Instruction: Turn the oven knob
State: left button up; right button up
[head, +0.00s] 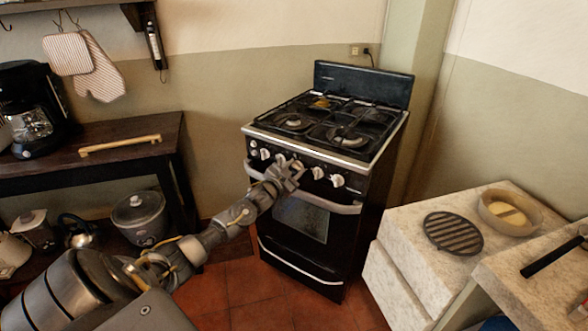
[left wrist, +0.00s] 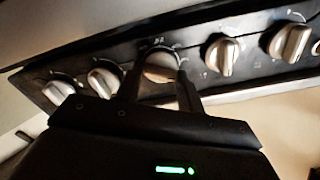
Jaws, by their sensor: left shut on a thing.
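The black oven (head: 316,212) stands against the back wall, with a row of silver knobs along its front panel. My left gripper (head: 291,167) reaches the panel from the left, above the oven door handle. In the left wrist view, the two dark fingers of the left gripper (left wrist: 160,82) are shut on a silver knob (left wrist: 161,66), one finger on each side of it. Other knobs, such as one to the right (left wrist: 222,56) and one to the left (left wrist: 104,78), are free of the gripper. My right gripper is not in view.
The oven door handle (head: 333,207) runs just below the knobs. A marble counter (head: 405,240) with a round black trivet (head: 454,233) and a bowl (head: 509,208) stands at the right. A dark wooden table (head: 150,130) with a coffee maker (head: 32,105) stands at the left.

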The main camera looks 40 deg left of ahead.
pick_arm(q)
jog(key=m, duration=0.6)
jog(key=shift+d+m, duration=0.1)
jog(key=shift+m, duration=0.2)
jog(key=m, duration=0.2)
jog(key=shift+f+m, duration=0.1)
jog(key=shift+m, duration=0.2)
jog(key=m, duration=0.2)
jog(key=shift+m, duration=0.4)
jog(key=shift+f+m, duration=0.1)
jog(key=shift+m, duration=0.2)
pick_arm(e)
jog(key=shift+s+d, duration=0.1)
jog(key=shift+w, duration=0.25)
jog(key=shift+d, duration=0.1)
